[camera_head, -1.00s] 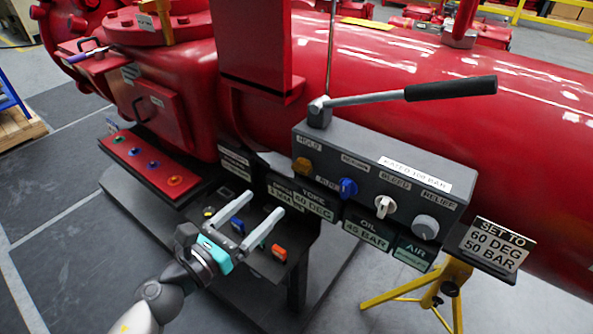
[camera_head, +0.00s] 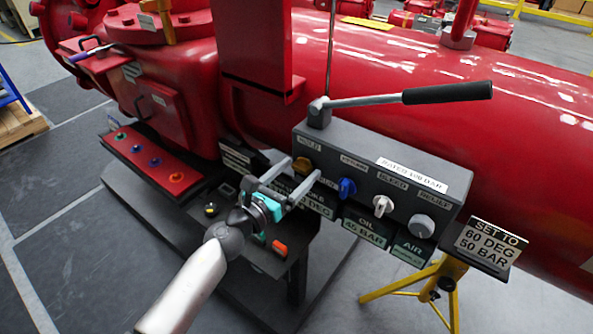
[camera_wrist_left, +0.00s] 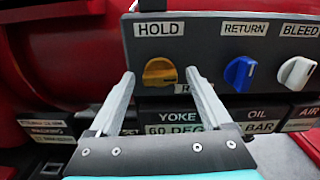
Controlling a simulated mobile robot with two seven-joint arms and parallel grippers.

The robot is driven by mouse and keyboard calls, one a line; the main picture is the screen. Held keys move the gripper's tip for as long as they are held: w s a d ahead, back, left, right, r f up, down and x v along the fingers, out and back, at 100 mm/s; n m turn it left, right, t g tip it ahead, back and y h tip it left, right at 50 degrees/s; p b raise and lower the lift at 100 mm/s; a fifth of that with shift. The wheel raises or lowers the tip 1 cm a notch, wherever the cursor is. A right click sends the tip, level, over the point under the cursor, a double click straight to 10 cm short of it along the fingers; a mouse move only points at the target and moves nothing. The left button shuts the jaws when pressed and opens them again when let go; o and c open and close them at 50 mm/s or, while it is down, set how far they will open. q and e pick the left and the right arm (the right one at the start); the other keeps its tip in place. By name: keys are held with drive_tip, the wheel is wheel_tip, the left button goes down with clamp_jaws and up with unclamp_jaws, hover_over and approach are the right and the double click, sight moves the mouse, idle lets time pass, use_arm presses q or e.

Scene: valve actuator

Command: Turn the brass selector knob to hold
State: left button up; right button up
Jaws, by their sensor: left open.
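The brass selector knob (camera_head: 303,166) is a yellow-orange knob at the left end of the grey control block (camera_head: 375,165), under a HOLD label (camera_head: 310,141). In the left wrist view the knob (camera_wrist_left: 160,72) shows between and beyond my fingers, with a pointer mark near its right side. A label below it, starting with R, is partly hidden by a finger. My left gripper (camera_head: 301,181) is open with a finger on each side of the knob's line. I cannot tell whether the fingertips touch it. My right gripper is not in view.
A blue knob (camera_head: 347,188), a white knob (camera_head: 383,206) and a grey knob (camera_head: 422,226) stand to the right on the block. A black-handled lever (camera_head: 447,92) lies above it. A dark shelf with an orange switch (camera_head: 280,248) sits below my gripper.

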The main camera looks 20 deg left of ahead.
use_arm(q)
clamp_jaws()
idle(0.8)
